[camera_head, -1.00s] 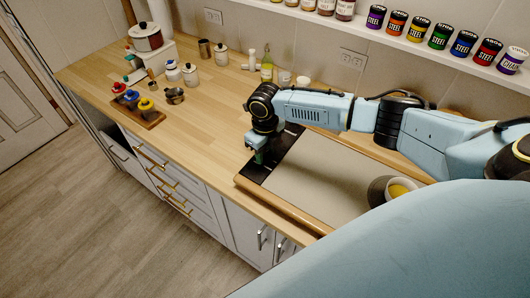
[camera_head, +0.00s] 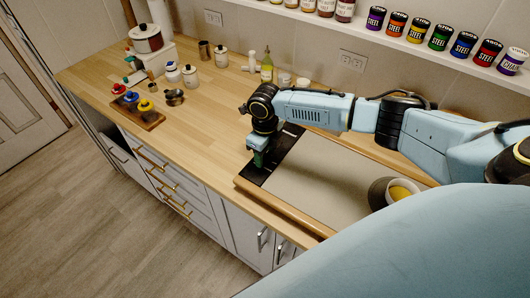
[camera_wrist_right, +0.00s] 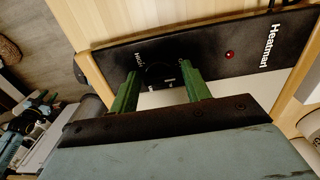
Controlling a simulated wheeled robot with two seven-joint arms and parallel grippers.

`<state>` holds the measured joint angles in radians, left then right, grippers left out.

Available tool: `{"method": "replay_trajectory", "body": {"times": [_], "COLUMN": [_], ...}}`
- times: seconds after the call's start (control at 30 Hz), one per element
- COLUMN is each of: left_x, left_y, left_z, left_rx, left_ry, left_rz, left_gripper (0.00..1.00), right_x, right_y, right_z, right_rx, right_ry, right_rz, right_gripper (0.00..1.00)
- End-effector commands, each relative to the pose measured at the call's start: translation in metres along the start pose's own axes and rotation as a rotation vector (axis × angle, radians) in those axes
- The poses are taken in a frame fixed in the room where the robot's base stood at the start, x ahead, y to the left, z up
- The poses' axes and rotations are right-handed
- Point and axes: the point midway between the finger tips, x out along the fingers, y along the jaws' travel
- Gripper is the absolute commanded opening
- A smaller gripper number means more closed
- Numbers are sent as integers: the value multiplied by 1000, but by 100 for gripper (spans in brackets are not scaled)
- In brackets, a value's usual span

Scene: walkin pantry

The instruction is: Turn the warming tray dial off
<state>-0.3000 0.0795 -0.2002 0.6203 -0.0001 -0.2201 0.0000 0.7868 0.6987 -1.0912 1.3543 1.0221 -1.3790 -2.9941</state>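The warming tray (camera_head: 315,178) lies on the wooden counter, with a pale plate and a black control panel at its left end. In the right wrist view the black panel (camera_wrist_right: 225,58) carries white lettering and a lit red light (camera_wrist_right: 229,55). A dark round dial (camera_wrist_right: 159,78) shows faintly against the panel, with white marks around it. My right gripper (camera_head: 258,160) points down over the panel. In the wrist view its green fingers (camera_wrist_right: 160,72) are apart, one on each side of the dial. I cannot tell whether they touch it. My left gripper is not in view.
A bowl with yellow contents (camera_head: 398,190) stands at the tray's right end. A bottle (camera_head: 267,68) and small jars stand behind the tray. A wooden board with colored-top items (camera_head: 140,112) is at the left. The counter between is clear. Cans line the shelf above.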

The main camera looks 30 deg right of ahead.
Motion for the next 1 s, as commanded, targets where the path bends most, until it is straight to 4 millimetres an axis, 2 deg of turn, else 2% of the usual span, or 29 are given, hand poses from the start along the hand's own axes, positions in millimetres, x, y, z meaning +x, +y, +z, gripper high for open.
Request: {"method": "replay_trajectory", "body": {"times": [0.33,0.47,0.57,0.8,1.0], "left_x": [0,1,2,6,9], "left_y": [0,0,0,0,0], "left_z": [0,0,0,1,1], "left_rx": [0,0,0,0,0], "left_ry": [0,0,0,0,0], "left_rz": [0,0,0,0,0], "left_gripper": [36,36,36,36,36], "right_x": [0,-11,-28,-83,-118], "right_y": [0,0,-1,-1,0], "right_z": [0,1,0,0,0], "right_rx": [1,1,1,0,1], "right_ry": [0,-3,-4,-5,-3], "right_rz": [0,0,-2,-2,-1], "right_gripper": [56,56,56,56,56]}}
